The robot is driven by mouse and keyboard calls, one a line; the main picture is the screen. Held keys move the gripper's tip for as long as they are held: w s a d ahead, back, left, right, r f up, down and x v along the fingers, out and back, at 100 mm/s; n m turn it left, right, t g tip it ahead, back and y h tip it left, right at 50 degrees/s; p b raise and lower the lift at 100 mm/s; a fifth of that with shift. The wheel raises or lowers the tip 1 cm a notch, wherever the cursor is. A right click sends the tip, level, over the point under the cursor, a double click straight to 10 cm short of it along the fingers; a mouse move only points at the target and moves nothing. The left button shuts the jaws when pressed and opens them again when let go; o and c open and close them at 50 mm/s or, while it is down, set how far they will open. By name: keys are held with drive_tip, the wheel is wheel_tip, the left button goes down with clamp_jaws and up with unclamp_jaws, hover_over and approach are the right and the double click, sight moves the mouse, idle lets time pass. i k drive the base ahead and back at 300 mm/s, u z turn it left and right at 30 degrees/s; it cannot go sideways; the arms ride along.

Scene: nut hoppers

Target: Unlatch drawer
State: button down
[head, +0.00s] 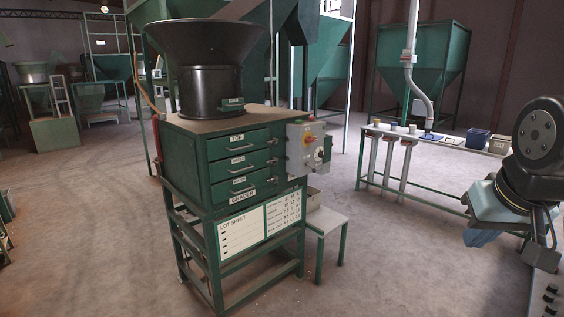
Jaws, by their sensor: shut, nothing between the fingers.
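A green cabinet (183,170) stands on a metal frame near the middle of the head view. Its front holds three stacked drawers: a top drawer (222,147) labelled TOP, a middle drawer (223,169) and a bottom drawer (226,189). Each has a pale bar handle, and all look shut. The two lower labels are too small to read surely. My arm shows at the right edge, well apart from the cabinet. I cannot pick out my gripper's fingers there.
A black hopper (210,91) stands on top. A small table (327,219) stands close behind, right. A long bench (445,146) crosses the right. The floor (400,270) in front is clear.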

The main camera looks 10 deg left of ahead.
sight(275, 143)
drive_tip(key=k, duration=0.4)
drive_tip(key=u, duration=0.35)
drive_tip(key=i, duration=0.85)
drive_tip(key=u, duration=0.75)
drive_tip(key=i, duration=1.2)
drive_tip(key=z, duration=0.05)
